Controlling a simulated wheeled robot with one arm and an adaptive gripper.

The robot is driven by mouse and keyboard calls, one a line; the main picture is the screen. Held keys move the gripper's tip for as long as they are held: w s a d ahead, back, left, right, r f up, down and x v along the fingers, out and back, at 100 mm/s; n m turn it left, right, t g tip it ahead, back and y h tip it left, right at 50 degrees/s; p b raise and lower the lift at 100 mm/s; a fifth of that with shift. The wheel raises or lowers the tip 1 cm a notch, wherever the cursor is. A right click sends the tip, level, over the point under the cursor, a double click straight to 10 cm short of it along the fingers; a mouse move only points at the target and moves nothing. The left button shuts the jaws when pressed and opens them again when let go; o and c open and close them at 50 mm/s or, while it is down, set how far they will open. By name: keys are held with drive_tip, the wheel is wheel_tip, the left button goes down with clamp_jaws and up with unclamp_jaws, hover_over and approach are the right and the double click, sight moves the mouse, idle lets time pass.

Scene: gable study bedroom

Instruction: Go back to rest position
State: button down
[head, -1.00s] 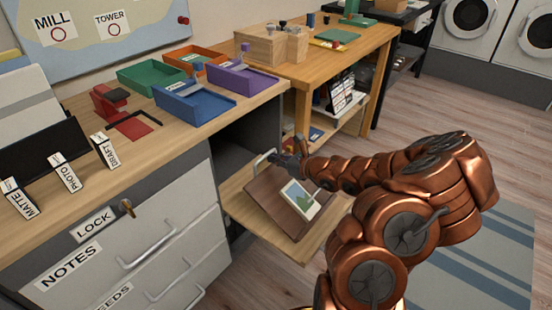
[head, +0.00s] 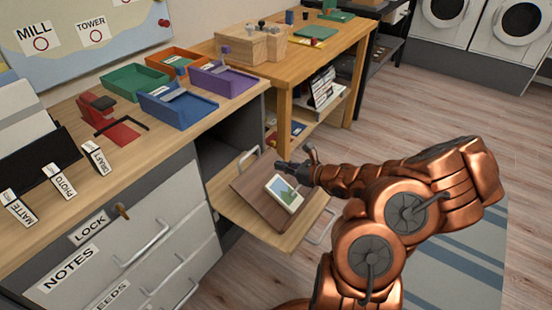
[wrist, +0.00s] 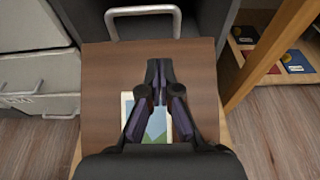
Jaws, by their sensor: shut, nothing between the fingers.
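My gripper (head: 290,168) is shut and empty. In the head view it is above the right part of a dark brown board (head: 248,187), which lies tilted on a pulled-out light wood shelf (head: 222,205). A photo card (head: 284,194) with a blue and green picture lies on the board. In the wrist view my gripper (wrist: 159,72) points over the board (wrist: 105,75), and the fingers hide part of the photo card (wrist: 158,128). I cannot tell the exact gap between the fingers and the board.
A desk (head: 75,190) with blue (head: 180,112), purple, green and orange trays stands at the left. Below it are drawers with metal handles. A wooden table (head: 292,72) stands behind the shelf. Open floor (head: 440,110) lies to the right, with a striped rug (head: 465,255).

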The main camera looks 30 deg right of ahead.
drive_tip(key=shift+s+d, duration=0.1)
drive_tip(key=shift+s, duration=0.15)
drive_tip(key=a+r+n+g+y+p, duration=0.25)
drive_tip(key=a+r+n+p, duration=0.2)
drive_tip(key=a+r, duration=0.5)
drive_tip(key=s+a+r+n+g+y+p, duration=0.1)
drive_tip(key=s+a+r+n+g+p, duration=0.3)
drive_tip(key=s+a+r+n, duration=0.35)
drive_tip(key=s+a+r+n+g+y+p, duration=0.2)
drive_tip(key=s+a+r+n+g+p, duration=0.25)
drive_tip(key=a+r+n, duration=0.5)
drive_tip(key=s+a+r+n+g+h+p, duration=0.2)
drive_tip(key=s+r+n+p, duration=0.1)
drive_tip(key=s, duration=0.3)
drive_tip(key=s+a+r+n+g+h+p, duration=0.2)
drive_tip(key=s+r+h+p, duration=0.1)
drive_tip(key=s+r+p, duration=0.15)
drive_tip(key=s+d+r+n+h+p, duration=0.5)
drive_tip(key=s+d+r, duration=0.3)
drive_tip(key=s+d, duration=0.2)
drive_tip(key=shift+s+d+g+h+p, duration=0.25)
drive_tip(key=shift+s+g+h+p, duration=0.05)
drive_tip(key=shift+s+h+p, duration=0.6)
